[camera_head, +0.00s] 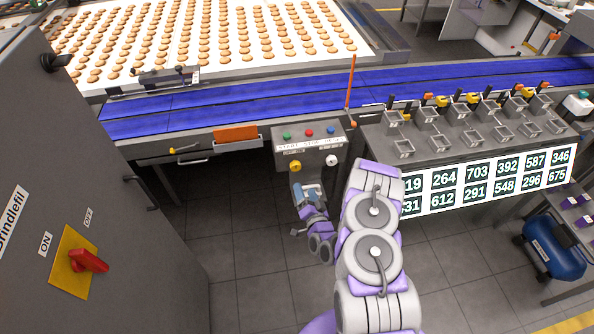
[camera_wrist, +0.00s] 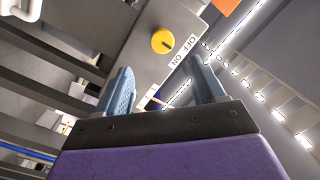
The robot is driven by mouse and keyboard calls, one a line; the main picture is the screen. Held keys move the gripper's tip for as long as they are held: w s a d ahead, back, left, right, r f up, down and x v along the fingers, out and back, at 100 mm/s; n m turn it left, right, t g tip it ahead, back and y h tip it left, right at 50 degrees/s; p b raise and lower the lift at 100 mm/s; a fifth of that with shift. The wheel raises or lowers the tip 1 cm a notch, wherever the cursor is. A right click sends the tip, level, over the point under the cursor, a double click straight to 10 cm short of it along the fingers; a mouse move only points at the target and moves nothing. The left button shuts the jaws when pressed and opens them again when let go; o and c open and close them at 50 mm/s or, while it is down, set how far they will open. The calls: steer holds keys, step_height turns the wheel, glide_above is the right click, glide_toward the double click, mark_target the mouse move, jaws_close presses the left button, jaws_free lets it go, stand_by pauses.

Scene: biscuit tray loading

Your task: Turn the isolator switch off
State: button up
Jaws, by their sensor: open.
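A red rotary handle (camera_head: 88,261) on a yellow plate (camera_head: 72,278) sits on the grey cabinet (camera_head: 110,130) at the left of the head view, with ON and OFF labels above it; it looks like the isolator switch. The handle slants toward the right. My gripper (camera_head: 308,192) is open and empty, well to the right of that handle, just below a grey button box (camera_head: 310,145). In the wrist view my gripper (camera_wrist: 163,88) has its fingers apart, with a yellow knob (camera_wrist: 163,41) and an ON/OFF label beyond them. The red handle is not in the wrist view.
The button box carries coloured buttons and a yellow knob (camera_head: 295,166). A blue conveyor (camera_head: 230,100) runs behind it, and a rack of metal bins (camera_head: 465,130) stands to the right. A cabinet door handle (camera_head: 141,192) sticks out. The floor between cabinet and arm is clear.

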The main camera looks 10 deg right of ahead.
mark_target(297, 168)
steer(key=shift+w+a+r+b, duration=0.15)
steer(key=shift+w+b, duration=0.1)
steer(key=shift+w, duration=1.6)
steer(key=shift+w+a+f+b, duration=0.15)
steer(key=shift+w+b, duration=0.1)
steer(key=shift+w, duration=1.55)
steer(key=shift+w+a+r+b, duration=0.15)
steer(key=shift+w+b, duration=0.1)
steer(key=shift+w, duration=1.6)
steer(key=c, duration=1)
